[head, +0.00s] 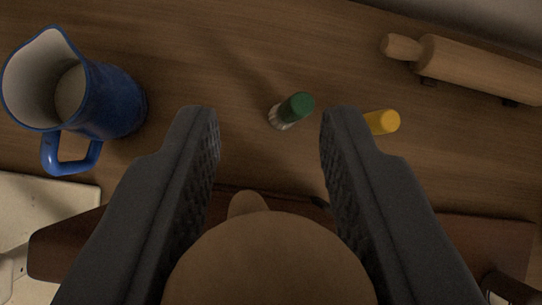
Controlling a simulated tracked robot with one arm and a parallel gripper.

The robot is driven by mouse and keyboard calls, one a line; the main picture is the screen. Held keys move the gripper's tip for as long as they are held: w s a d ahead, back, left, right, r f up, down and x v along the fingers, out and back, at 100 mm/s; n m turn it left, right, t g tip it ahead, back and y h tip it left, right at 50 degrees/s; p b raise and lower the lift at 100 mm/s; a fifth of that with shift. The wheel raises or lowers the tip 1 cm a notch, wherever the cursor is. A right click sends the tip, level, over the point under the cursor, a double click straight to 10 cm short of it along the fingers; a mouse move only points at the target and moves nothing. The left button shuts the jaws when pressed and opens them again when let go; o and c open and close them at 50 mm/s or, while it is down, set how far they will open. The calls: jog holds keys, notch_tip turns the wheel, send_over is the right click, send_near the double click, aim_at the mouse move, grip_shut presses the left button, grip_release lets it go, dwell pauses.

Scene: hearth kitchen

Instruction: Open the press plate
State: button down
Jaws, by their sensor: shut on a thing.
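My gripper (270,118) points away from me, its two dark textured fingers spread to either side of a round tan thing (270,258) low in the middle. It is shut on that thing, though the picture hides the contact. A small rounded tan nub (247,203) shows just beyond its far edge. Under and behind it lies a dark reddish-brown board (75,245), which reaches out to both sides. I cannot tell which of these is the press plate, or how far it is open; the fingers and round thing hide much of the board.
A blue pitcher (115,100) stands at left on the wooden surface (225,45). A green-capped container (296,106) and a yellow-topped one (383,121) are beyond the fingertips. A rolling pin (480,68) lies at upper right. A pale object (45,205) is at left.

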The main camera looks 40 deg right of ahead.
jog(key=shift+s+d+f, duration=0.15)
jog(key=shift+f, duration=0.25)
jog(key=c, duration=1.5)
grip_release()
jog(key=o, duration=0.4)
jog(key=b+v, duration=0.4)
jog(key=v, duration=0.9)
jog(key=shift+r, duration=0.5)
jog(key=shift+d, duration=0.1)
